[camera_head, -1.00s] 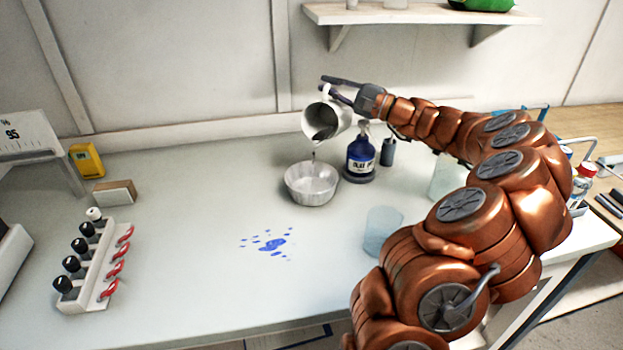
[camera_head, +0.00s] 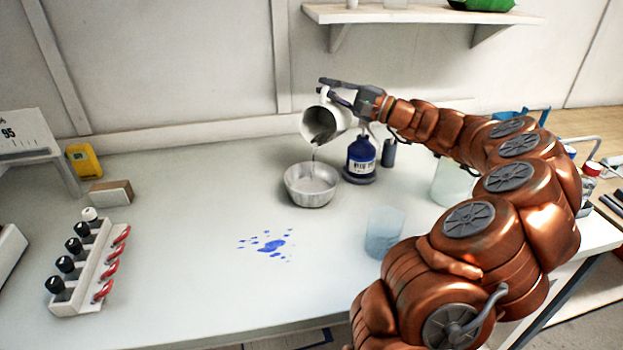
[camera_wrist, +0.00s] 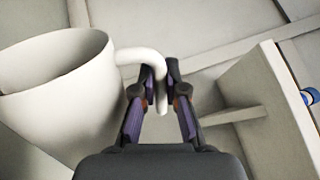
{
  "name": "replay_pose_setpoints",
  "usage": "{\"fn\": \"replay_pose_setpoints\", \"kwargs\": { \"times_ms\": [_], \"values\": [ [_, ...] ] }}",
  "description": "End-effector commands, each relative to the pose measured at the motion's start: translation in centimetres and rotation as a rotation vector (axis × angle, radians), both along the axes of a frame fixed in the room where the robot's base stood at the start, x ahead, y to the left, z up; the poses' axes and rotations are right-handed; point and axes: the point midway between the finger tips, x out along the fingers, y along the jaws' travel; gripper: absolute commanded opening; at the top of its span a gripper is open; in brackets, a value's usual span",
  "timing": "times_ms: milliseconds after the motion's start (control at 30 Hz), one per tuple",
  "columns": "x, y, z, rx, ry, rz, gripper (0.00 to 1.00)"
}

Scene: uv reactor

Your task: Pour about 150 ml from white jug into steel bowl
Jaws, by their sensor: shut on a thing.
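My gripper (camera_head: 338,90) is shut on the handle of the white jug (camera_head: 342,122), above the bench. The jug is tilted with its mouth facing down and left, and grey liquid shows inside it. A thin stream falls from its lip into the steel bowl (camera_head: 311,198), which stands upright on the bench below. Liquid shows in the bowl, but its level is hard to read. In the wrist view the jug (camera_wrist: 60,95) is at the left, with its handle between the fingers (camera_wrist: 160,85).
A blue labelled bottle (camera_head: 361,158) stands close to the right of the bowl, with a small dark bottle (camera_head: 388,152) beyond. Blue spill spots (camera_head: 270,245) lie in front.

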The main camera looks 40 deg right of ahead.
Motion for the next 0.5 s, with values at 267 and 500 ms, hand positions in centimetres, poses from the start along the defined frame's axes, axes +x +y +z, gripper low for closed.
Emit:
{"fn": "replay_pose_setpoints", "kwargs": {
  "times_ms": [267,500],
  "values": [
    [-0.16,0.17,-0.04,-0.015,-0.011,0.0,0.0],
    [-0.3,0.36,-0.04,-0.028,-0.019,0.0,0.0]
  ]
}}
